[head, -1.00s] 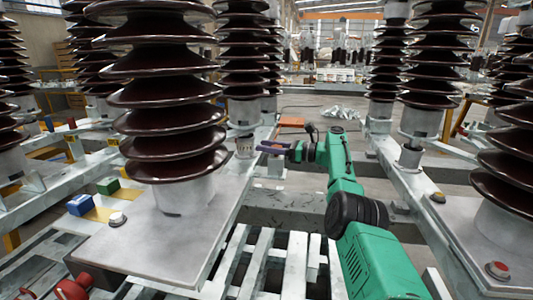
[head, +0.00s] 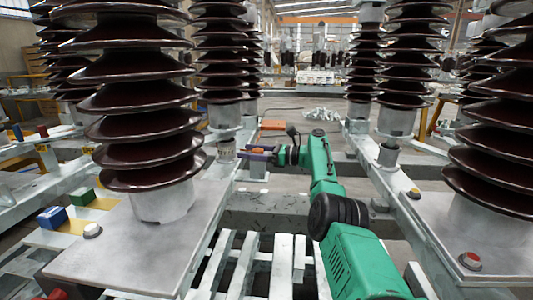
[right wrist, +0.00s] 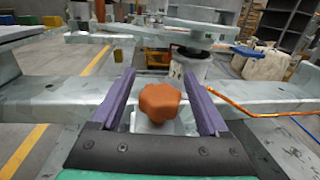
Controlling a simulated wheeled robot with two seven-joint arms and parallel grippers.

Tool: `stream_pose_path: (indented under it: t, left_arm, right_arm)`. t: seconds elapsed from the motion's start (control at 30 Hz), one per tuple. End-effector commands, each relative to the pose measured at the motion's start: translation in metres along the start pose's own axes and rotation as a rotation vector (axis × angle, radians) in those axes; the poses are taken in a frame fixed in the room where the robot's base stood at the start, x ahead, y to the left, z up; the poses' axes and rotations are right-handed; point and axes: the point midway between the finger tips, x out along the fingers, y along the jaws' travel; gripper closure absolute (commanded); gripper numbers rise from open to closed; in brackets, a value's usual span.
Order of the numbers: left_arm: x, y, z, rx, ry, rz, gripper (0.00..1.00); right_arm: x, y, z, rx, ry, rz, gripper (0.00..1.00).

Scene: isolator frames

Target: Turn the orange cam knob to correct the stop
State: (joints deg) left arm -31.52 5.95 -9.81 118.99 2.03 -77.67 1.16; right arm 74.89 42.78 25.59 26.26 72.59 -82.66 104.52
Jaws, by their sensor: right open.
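The orange cam knob (right wrist: 160,102) is a lobed knob on a pale metal mount, in the middle of the right wrist view. My right gripper (right wrist: 158,78) is open, with one purple finger on each side of the knob. A gap shows between the knob and each finger. In the head view, my right gripper (head: 246,152) reaches left at the pale frame, and a bit of orange shows between its fingers. I cannot make out the stop. My left gripper is not clearly in view.
Tall brown ribbed insulators (head: 150,95) stand on grey plates at left and right. A blue block (head: 52,217) and a green block (head: 83,196) sit at the left. White slats (head: 240,262) lie below my right arm. An orange cable (right wrist: 262,115) runs right of the knob.

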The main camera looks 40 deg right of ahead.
Motion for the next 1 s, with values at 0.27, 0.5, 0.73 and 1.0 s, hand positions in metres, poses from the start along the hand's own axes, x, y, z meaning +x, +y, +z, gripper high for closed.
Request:
stream_pose_path:
  t: [0.27,0.5,0.73,1.0]
  left_arm:
    - [0.041,-0.008,0.019,-0.012,-0.029,-0.018,1.0]
    - [0.074,-0.017,0.043,-0.019,-0.04,-0.036,1.0]
    - [0.089,-0.021,0.056,-0.021,-0.043,-0.043,1.0]
    - [0.091,-0.021,0.056,-0.021,-0.043,-0.043,1.0]
  right_arm:
    - [-0.016,0.0,0.004,0.0,0.0,0.001,0.22]
    - [-0.048,-0.001,0.003,0.0,0.002,-0.006,0.22]
    - [-0.101,-0.001,0.0,0.0,0.003,-0.006,0.22]
    - [-0.142,0.0,-0.001,0.002,0.004,-0.002,0.22]
